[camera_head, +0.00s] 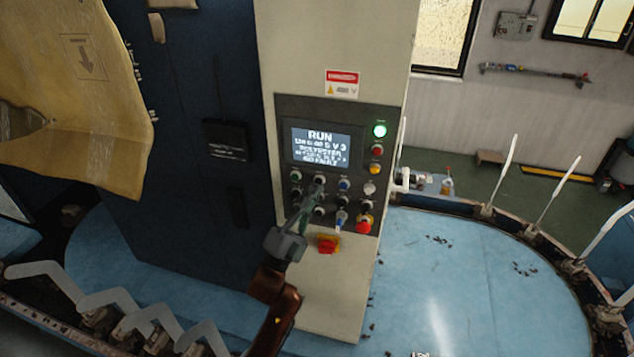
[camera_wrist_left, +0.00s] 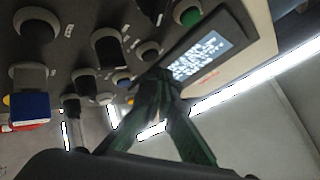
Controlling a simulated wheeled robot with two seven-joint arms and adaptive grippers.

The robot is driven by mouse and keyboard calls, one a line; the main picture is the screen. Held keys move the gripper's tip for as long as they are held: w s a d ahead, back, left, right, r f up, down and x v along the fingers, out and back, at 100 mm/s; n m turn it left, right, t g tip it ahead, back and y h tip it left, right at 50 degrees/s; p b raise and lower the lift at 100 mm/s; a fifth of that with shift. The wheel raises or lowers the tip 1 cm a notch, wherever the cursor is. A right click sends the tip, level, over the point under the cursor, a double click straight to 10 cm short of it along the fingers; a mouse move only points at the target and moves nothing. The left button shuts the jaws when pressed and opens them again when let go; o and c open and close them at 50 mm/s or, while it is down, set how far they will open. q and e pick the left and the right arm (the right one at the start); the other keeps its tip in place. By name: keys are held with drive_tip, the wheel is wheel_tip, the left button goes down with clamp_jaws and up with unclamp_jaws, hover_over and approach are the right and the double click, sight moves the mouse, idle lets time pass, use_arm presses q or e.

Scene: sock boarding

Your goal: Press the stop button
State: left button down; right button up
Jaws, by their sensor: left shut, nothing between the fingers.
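The control panel (camera_head: 283,130) is on the cream cabinet, with a lit screen (camera_head: 320,147) reading RUN. Below the screen are rows of small buttons and knobs; their labels are too small to read, so I cannot tell which one is the stop button. A red mushroom button (camera_head: 363,226) on a yellow base sits at the panel's lower right. My left gripper (camera_head: 316,192) is shut and empty, with its fingertips in front of the button rows, left of the red mushroom button. In the left wrist view the closed fingertips (camera_wrist_left: 158,78) are among the knobs, near the screen (camera_wrist_left: 203,56); contact is unclear.
A red and yellow rotary switch (camera_head: 327,244) is below the panel. A green lamp (camera_head: 380,130) is lit beside the screen. A blue round table (camera_head: 470,270) with upright white sock forms curves around the cabinet. A yellow sheet (camera_head: 75,90) hangs at the upper left.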

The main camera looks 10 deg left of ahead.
idle(0.4)
idle(0.7)
use_arm(q)
drive_tip(key=shift+w, duration=0.1)
drive_tip(key=shift+w, duration=0.35)
drive_tip(key=shift+w, duration=0.1)
idle(0.3)
drive_tip(key=shift+w+b, duration=0.3)
drive_tip(key=shift+b, duration=0.05)
drive_tip(key=shift+s, duration=0.1)
idle(0.5)
drive_tip(key=shift+s, duration=0.8)
